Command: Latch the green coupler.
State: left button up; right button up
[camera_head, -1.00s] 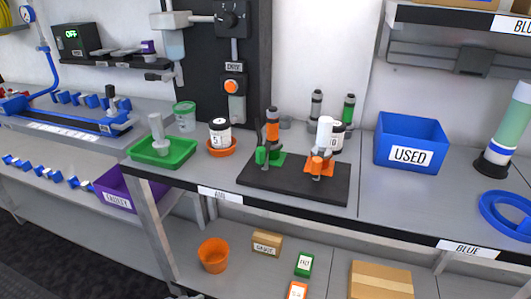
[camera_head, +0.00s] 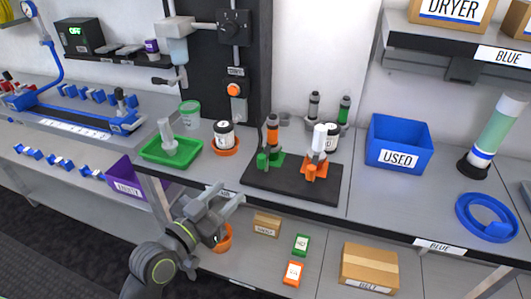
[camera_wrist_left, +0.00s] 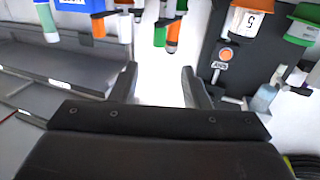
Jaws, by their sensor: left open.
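The green coupler (camera_head: 268,158) stands on the left part of a black base plate (camera_head: 255,187), with an orange-banded upright cylinder (camera_head: 272,132) at it. An orange coupler (camera_head: 314,172) with a white cylinder (camera_head: 319,140) is to its right. My left gripper (camera_head: 234,207) is open and empty, in front of the bench edge, lower and left of the base plate, apart from it. In the left wrist view, its two fingers (camera_wrist_left: 160,82) are spread with nothing between them; that view looks upside down. Whether the green coupler's latch is open cannot be told. My right gripper is not in view.
A green tray (camera_head: 150,156), a jar in an orange dish (camera_head: 224,152) and a green-lidded cup (camera_head: 190,115) stand left of the plate. A blue USED bin (camera_head: 398,145) is to the right. Boxes (camera_head: 370,270) sit on the lower shelf. The bench front edge lies between gripper and plate.

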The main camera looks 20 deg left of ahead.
aim_at(264, 157)
pick_arm(q)
jog(key=p+x, duration=0.2)
jog(key=x, duration=1.4)
jog(key=shift+d, duration=0.15)
grip_shut()
jog(key=h+b, duration=0.1)
jog(key=m+b, duration=0.1)
jog(key=b, duration=0.1)
jog(key=shift+a+f+g+h, duration=0.2)
jog(key=shift+g+h, duration=0.1)
jog(key=shift+h, duration=0.1)
jog(key=shift+h+b, duration=0.3)
jog(key=shift+b, duration=0.05)
jog(key=shift+r, duration=0.15)
